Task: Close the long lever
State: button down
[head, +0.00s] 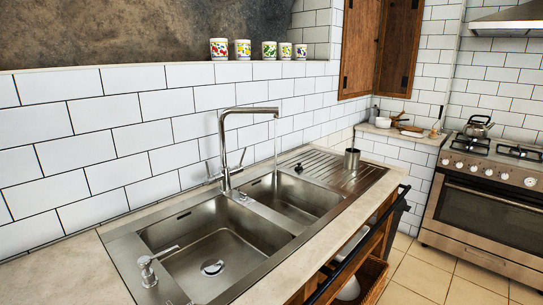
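A chrome faucet (225,150) stands behind the sink, and its spout reaches right over the right basin. A thin lever (242,157) sticks up at a tilt on the right side of the faucet's base. Another small handle part (208,172) shows on the left side of the base. What looks like a thin stream of water (276,145) falls from the spout into the right basin. My gripper is not in view.
The steel sink has a left basin (215,250) and a right basin (292,197). Open drawers (345,280) jut out below the counter.

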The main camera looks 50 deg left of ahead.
aim_at(240, 167)
jog(key=u, duration=0.1)
jog(key=i, duration=0.65)
jog(key=u, duration=0.9)
jog(key=i, duration=0.55)
jog(key=u, duration=0.55)
